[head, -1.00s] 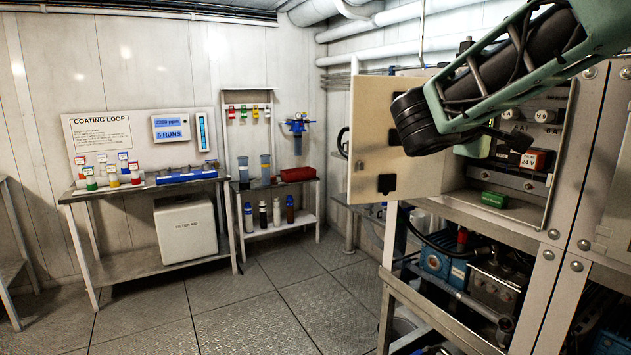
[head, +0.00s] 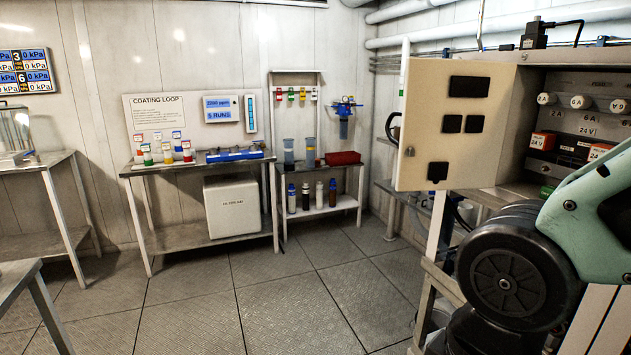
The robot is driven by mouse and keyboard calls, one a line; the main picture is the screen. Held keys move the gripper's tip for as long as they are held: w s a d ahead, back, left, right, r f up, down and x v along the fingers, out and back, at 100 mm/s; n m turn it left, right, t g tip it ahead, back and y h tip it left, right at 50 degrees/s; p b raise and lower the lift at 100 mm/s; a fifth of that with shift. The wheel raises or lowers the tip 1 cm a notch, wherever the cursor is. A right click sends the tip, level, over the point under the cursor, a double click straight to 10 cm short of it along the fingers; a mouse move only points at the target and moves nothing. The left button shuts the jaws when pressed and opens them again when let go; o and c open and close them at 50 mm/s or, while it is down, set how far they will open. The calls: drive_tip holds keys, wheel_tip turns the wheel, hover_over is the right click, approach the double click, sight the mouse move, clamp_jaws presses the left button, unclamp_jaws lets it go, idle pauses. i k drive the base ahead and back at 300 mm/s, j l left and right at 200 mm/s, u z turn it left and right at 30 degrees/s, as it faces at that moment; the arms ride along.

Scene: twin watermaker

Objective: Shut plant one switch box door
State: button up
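The switch box door (head: 413,131) is a cream panel with several black cut-outs, standing wide open to the left of the box. My arm, a pale green link with a black joint, covers the lower right and hides the lower part of the box and frame. My gripper is not in view. No contact between my arm and the door shows.
A steel bench (head: 204,238) with a white filter bin (head: 233,206) and a small shelf with a red tray (head: 343,158) stand along the back wall. Another bench (head: 40,163) is at the left. The tiled floor (head: 290,290) in the middle is clear.

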sight(455, 116)
drive_tip(key=z, duration=0.8)
drive_tip(key=i+j+z, duration=0.15)
drive_tip(key=j+z, duration=0.3)
drive_tip(key=i+j+z, duration=0.1)
drive_tip(key=j+z, duration=0.3)
drive_tip(key=j, duration=0.15)
drive_tip(key=j+z, duration=0.45)
drive_tip(key=j, duration=0.6)
drive_tip(key=k+j+z, duration=0.15)
drive_tip(key=j, duration=1.1)
drive_tip(key=k+j+z, duration=0.1)
drive_tip(key=j, duration=0.5)
drive_tip(key=j+z, duration=0.1)
drive_tip(key=j, duration=0.9)
drive_tip(key=k+j, duration=0.1)
drive_tip(key=j, duration=0.9)
drive_tip(key=i+z, duration=0.05)
